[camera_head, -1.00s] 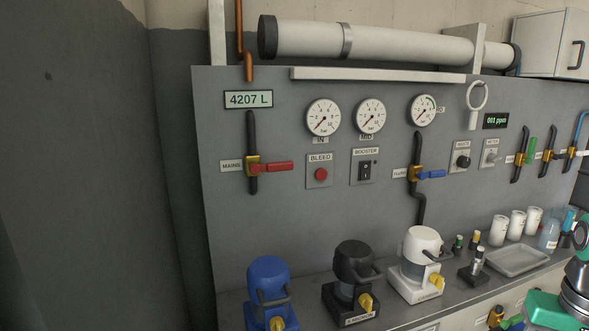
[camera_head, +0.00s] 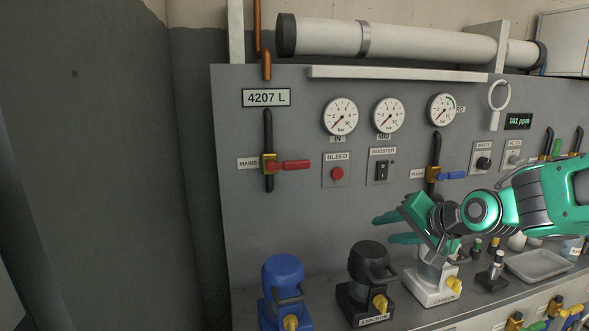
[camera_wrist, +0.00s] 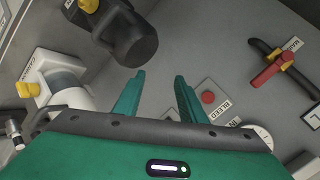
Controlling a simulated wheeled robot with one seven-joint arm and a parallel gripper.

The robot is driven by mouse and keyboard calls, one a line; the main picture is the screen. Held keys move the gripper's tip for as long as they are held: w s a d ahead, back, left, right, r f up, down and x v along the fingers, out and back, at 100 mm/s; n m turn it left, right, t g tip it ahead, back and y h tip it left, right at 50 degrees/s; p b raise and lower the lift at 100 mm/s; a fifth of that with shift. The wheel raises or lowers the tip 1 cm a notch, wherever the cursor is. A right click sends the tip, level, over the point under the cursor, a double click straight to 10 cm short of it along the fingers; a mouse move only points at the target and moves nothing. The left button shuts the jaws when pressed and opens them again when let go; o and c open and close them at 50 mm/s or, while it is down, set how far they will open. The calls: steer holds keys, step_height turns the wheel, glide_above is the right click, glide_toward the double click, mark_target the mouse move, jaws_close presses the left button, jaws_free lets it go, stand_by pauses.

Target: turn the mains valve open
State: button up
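The mains valve (camera_head: 270,164) is a brass body on a vertical black pipe at the panel's left, beside a MAINS label (camera_head: 248,163). Its red lever (camera_head: 295,165) points right, across the pipe. In the wrist view the red lever (camera_wrist: 266,74) and brass body (camera_wrist: 284,60) show at upper right. My gripper (camera_head: 378,229) is in front of the panel, right of and below the valve, above the white canister. It is open and empty in the wrist view (camera_wrist: 158,84), with its two green fingers apart and away from the lever.
The red bleed button (camera_head: 337,174) and booster switch (camera_head: 381,170) sit right of the valve. Blue (camera_head: 284,277), black (camera_head: 368,262) and white (camera_head: 428,293) canisters stand on the bench below. The blue flush lever (camera_head: 452,175) is near my arm. The panel below the mains valve is clear.

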steer(key=w+a+r+m+t+y, duration=0.1)
steer(key=w+a+r+y, duration=0.15)
steer(key=a, duration=0.25)
steer(key=w+a+r+t+y, duration=0.1)
steer(key=a+r, duration=0.2)
steer(key=a, duration=0.2)
steer(key=m+t+y, duration=0.2)
steer(key=y, duration=0.1)
glide_toward(298, 166)
steer(key=x, duration=1)
steer(key=shift+w+a, duration=0.2)
steer(key=shift+w, duration=0.25)
steer(key=shift+c, duration=0.7)
